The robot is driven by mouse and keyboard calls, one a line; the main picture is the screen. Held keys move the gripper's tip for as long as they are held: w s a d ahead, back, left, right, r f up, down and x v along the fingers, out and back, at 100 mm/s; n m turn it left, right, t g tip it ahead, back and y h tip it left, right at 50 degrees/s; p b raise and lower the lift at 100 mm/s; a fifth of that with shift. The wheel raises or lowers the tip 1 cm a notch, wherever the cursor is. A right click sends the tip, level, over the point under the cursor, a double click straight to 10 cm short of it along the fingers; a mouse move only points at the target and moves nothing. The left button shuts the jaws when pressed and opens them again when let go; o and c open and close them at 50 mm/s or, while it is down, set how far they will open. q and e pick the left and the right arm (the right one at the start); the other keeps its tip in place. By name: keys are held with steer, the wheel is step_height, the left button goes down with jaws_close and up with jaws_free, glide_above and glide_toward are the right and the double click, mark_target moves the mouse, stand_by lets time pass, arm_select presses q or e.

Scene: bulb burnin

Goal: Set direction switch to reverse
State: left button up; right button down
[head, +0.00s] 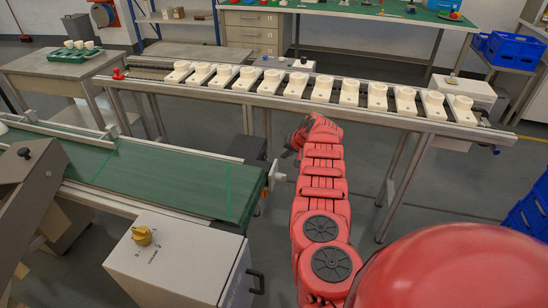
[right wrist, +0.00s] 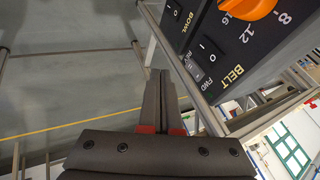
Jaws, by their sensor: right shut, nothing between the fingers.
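A dark control panel (right wrist: 240,50) fills the upper right of the right wrist view. It carries the labels BOWL and BELT, an orange knob (right wrist: 245,8) with a number scale, and black switches marked I and O. Small FWD and REV lettering shows near the panel's lower left edge. In the head view, my right gripper (head: 291,146) is partly hidden by my red arm. My left gripper is out of view.
A green conveyor belt (head: 150,175) lies at left, with a white box (head: 178,262) bearing a yellow knob in front. A rail table (head: 350,112) with several white blocks crosses behind my arm. Blue crates (head: 512,50) stand at far right. Open floor lies right of my arm.

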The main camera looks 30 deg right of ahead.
mark_target(268, 154)
steer(key=w+b, duration=0.1)
steer(key=w+a+f+b, duration=0.1)
steer(key=w+a+b, duration=0.1)
steer(key=shift+w+a+f, duration=0.25)
steer(key=shift+w, duration=0.1)
steer(key=shift+w+a+b, duration=0.15)
steer(key=shift+a+b, duration=0.05)
steer(key=shift+b, duration=0.55)
